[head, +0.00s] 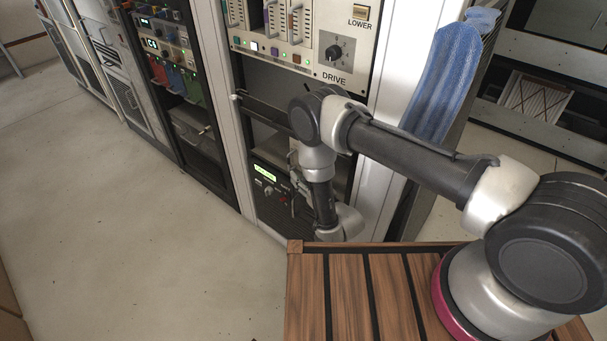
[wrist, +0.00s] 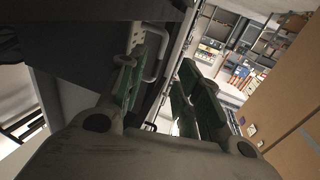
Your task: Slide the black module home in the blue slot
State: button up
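In the head view a rack bay at the left holds red, blue and green parts side by side; the blue one (head: 174,79) is in the middle. I cannot tell which thing is the black module. A black unit with a lit green display (head: 266,174) sits low in the nearer rack, partly behind my arm. In the wrist view my gripper (wrist: 161,68) is open, its green-padded fingers apart. A pale bent handle (wrist: 156,55) shows between them, nearer the left finger; whether they touch is unclear. My fingertips are not clearly seen in the head view.
The nearer rack carries a cream DRIVE panel (head: 335,50) above my arm. A blue cloth (head: 447,80) hangs at its right side. A slatted wooden top (head: 345,295) is at the front. The pale floor (head: 120,230) at the left is clear.

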aim_at(289, 165)
jog(key=x, duration=0.7)
jog(key=shift+s, duration=0.1)
grip_shut()
jog(key=shift+s, duration=0.1)
jog(key=s+a, duration=0.6)
jog(key=s, duration=0.1)
jog(key=shift+a, duration=0.3)
dwell(2.1)
jog(key=shift+s, duration=0.15)
grip_release()
